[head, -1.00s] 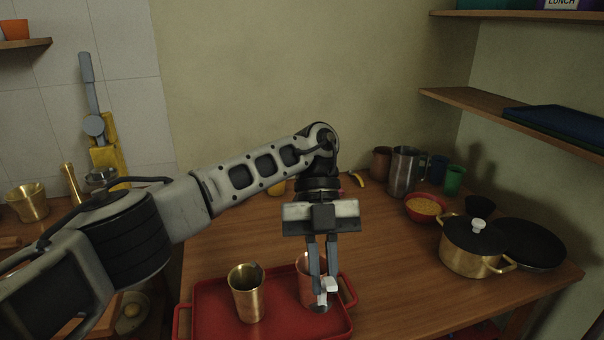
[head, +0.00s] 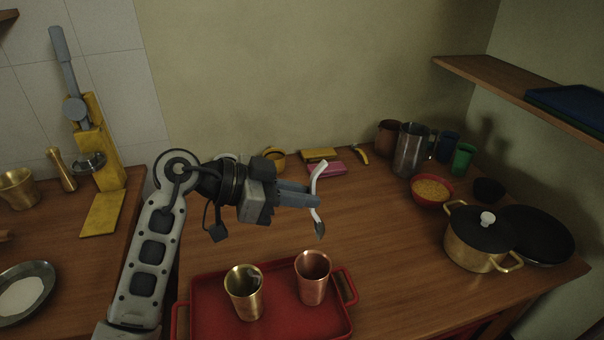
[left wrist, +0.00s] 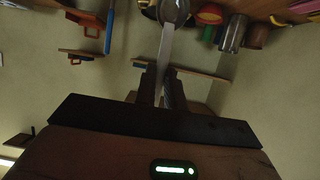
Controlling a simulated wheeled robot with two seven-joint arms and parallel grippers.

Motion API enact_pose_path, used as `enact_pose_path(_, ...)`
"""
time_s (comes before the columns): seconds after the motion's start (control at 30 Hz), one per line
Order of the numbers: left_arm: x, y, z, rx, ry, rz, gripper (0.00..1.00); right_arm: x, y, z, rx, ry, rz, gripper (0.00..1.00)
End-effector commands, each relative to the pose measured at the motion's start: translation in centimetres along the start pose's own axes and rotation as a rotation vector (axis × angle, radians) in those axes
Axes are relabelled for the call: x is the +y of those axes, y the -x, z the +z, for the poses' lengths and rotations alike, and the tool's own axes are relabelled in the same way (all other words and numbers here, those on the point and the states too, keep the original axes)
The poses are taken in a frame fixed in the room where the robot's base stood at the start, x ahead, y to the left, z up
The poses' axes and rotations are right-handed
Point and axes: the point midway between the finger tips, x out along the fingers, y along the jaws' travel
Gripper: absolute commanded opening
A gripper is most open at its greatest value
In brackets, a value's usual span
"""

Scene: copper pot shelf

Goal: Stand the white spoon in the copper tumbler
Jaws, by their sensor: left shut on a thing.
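My left gripper (head: 308,196) is shut on the white spoon (head: 318,176), holding it in the air above and behind the tray. The spoon is nearly upright, with its pale handle end up and its darker bowl down. In the left wrist view the spoon (left wrist: 165,48) rises from between the fingers, its bowl at the top edge. The copper tumbler (head: 312,279) stands upright on the right of the red tray, below the spoon and apart from it. My right gripper is in neither view.
A brass tumbler (head: 244,294) with something greyish inside stands beside the copper one on the red tray (head: 280,328). A lidded brass pot (head: 474,247), a dark pan (head: 541,236) and a red bowl (head: 431,201) are at right. The middle of the wooden counter (head: 375,225) is clear.

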Motion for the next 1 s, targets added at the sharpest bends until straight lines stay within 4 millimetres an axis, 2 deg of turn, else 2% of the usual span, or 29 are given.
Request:
enact_pose_path(0.23, -0.1, -0.2, 0.6, 0.01, 0.008, -0.016, 0.0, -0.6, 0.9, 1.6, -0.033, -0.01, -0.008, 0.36)
enact_pose_path(0.97, 0.0, -1.6, 3.9, 0.009, 0.006, -0.014, 0.0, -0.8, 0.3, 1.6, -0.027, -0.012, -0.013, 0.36)
enact_pose_path(1.0, 0.0, -1.8, 4.3, 0.009, 0.004, -0.014, 0.0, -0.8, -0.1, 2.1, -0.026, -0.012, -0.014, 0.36)
